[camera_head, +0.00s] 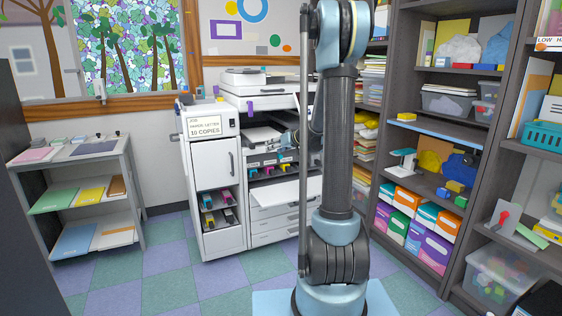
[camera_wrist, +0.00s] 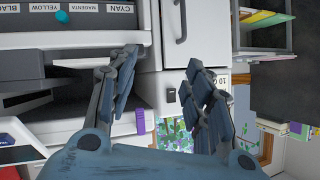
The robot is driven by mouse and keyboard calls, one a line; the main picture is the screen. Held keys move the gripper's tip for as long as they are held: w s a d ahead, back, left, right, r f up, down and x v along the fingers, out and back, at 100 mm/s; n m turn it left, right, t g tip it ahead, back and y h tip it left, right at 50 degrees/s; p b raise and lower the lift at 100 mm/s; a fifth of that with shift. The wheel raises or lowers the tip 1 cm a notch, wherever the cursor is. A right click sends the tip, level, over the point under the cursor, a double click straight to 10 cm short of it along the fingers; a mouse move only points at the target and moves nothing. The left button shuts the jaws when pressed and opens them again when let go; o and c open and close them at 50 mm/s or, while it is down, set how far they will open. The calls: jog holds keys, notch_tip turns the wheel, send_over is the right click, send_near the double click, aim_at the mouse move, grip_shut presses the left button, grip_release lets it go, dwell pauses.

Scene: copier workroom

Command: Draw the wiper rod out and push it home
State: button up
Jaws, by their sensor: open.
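The white copier (camera_head: 219,170) stands open at the front in the head view. It has a dark row of toner slots (camera_head: 265,170) with coloured fronts. In the wrist view the turned labels read cyan (camera_wrist: 122,9), magenta, yellow and black. My gripper (camera_wrist: 163,58) is open and empty in front of the copier. Its two fingers stand well apart, and my arm partly hides it in the head view.
A grey cart (camera_head: 128,165) with paper stands left under the window. Dark shelves (camera_head: 459,240) stand right. A white tray (camera_head: 285,192) juts from the copier below the toner row. A purple tab (camera_wrist: 140,121) shows between my fingers' bases. The tiled floor is clear at left.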

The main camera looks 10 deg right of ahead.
jog(key=w+d+f+t, duration=0.2)
jog(key=w+f, duration=0.1)
jog(key=w, duration=0.4)
jog(key=m+t+h, duration=0.2)
jog(key=m+t, duration=0.1)
jog(key=t, duration=0.2)
send_near(281, 157)
jog(key=x, duration=1)
jog(key=shift+c, duration=0.2)
